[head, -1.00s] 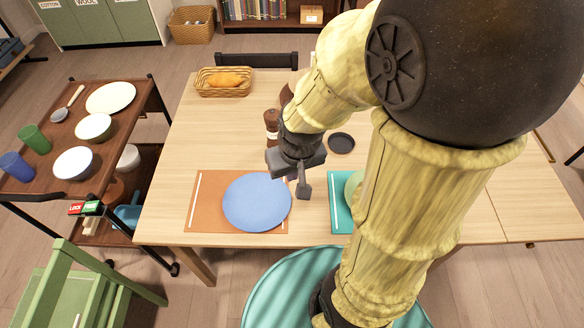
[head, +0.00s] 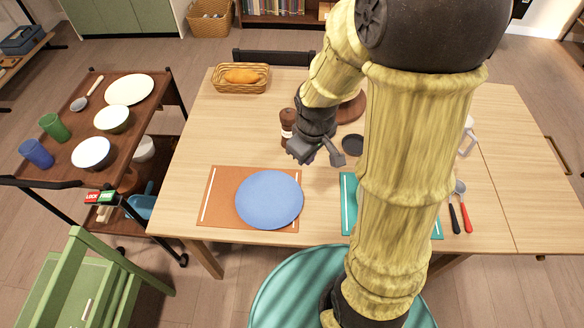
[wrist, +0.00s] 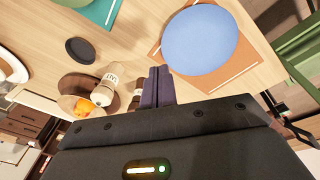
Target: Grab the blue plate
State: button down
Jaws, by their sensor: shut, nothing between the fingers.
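The blue plate (head: 269,199) lies flat on an orange placemat (head: 222,180) near the front edge of the table. In the wrist view the blue plate (wrist: 200,40) shows at the upper right, beyond the fingertips. My gripper (head: 322,158) is above the table, behind and to the right of the plate, apart from it. In the wrist view its two fingers (wrist: 158,80) are together with nothing between them.
A pepper mill (head: 287,128) stands close behind my gripper, with a dark round coaster (head: 353,145) to the right. A bread basket (head: 241,78) is at the back left. A teal placemat (head: 348,190) lies right of the plate. A cart (head: 72,150) with dishes stands left.

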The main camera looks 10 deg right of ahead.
jog(key=w+d+f+n+g+p, duration=0.1)
jog(key=w+f+n+p, duration=0.1)
jog(key=w+f+n, duration=0.5)
jog(key=n+p, duration=0.1)
jog(key=n, duration=0.9)
send_near(292, 176)
jog(key=w+d+r, duration=0.2)
jog(key=d+r, duration=0.1)
jog(key=d, duration=0.1)
jog(key=shift+w+a+r+g, duration=0.15)
jog(key=shift+w+g, duration=0.1)
jog(key=shift+g, duration=0.15)
notch_tip(292, 176, down, 10)
jog(key=shift+f+p, duration=0.1)
jog(key=shift+p, duration=0.7)
jog(key=a, duration=0.1)
jog(key=s+a+p, duration=0.1)
jog(key=a, duration=0.1)
jog(key=shift+s+a+r, duration=0.1)
jog(key=shift+s+r, duration=0.1)
jog(key=shift+s, duration=0.15)
jog(key=shift+a+f, duration=0.1)
jog(key=shift+a, duration=0.05)
jog(key=shift+s, duration=0.1)
